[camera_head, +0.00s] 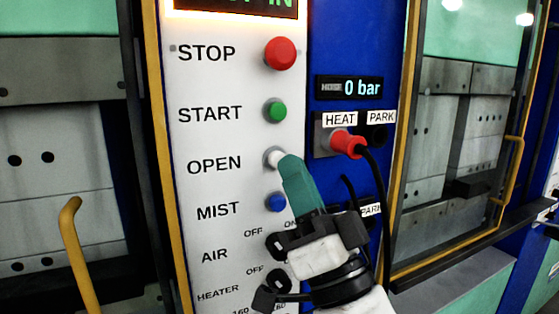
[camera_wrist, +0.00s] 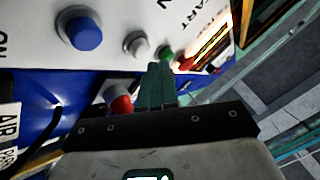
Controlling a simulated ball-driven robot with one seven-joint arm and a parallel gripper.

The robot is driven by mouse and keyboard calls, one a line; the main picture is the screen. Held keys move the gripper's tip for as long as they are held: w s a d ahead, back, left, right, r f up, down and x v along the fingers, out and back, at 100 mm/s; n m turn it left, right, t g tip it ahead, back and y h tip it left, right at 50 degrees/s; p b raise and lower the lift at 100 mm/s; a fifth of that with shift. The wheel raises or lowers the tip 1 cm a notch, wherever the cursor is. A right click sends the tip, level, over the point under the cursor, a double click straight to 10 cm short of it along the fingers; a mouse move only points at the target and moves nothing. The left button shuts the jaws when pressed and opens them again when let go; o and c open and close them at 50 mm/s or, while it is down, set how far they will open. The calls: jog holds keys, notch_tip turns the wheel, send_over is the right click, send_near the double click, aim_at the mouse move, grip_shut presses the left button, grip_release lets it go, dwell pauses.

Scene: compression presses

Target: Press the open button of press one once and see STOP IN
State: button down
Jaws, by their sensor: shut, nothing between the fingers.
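The white panel (camera_head: 215,135) of a press carries a white button (camera_head: 273,157) labelled OPEN, which also shows in the wrist view (camera_wrist: 137,44). My gripper (camera_head: 284,162) is shut and empty, its teal fingertips at the button's right edge. In the wrist view the fingertips (camera_wrist: 157,66) lie just below and right of the white button. I cannot tell whether they touch it. The display (camera_head: 250,5) above the panel is lit and cut off by the frame's top; only "IN" reads clearly. No press number shows.
Red STOP (camera_head: 280,53), green START (camera_head: 275,111) and blue MIST (camera_head: 275,202) buttons are close by. A red plug (camera_head: 345,143) with a black cable sits in the HEAT socket right of my gripper. A hose display (camera_head: 358,88) reads 0 bar. Yellow handles (camera_head: 75,250) flank the panel.

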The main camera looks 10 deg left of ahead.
jog(key=shift+w+a, duration=0.1)
dwell(0.7)
jog(key=shift+w+a, duration=0.15)
jog(key=shift+w, duration=0.1)
jog(key=shift+w+a, duration=0.3)
jog(key=shift+w, duration=0.1)
dwell(1.0)
jog(key=shift+s+d, duration=0.55)
jog(key=shift+s, duration=0.25)
jog(key=s+d, duration=0.1)
jog(key=s, duration=0.1)
jog(key=s+d, duration=0.1)
jog(key=s, duration=0.1)
jog(key=shift+d, duration=0.4)
dwell(0.7)
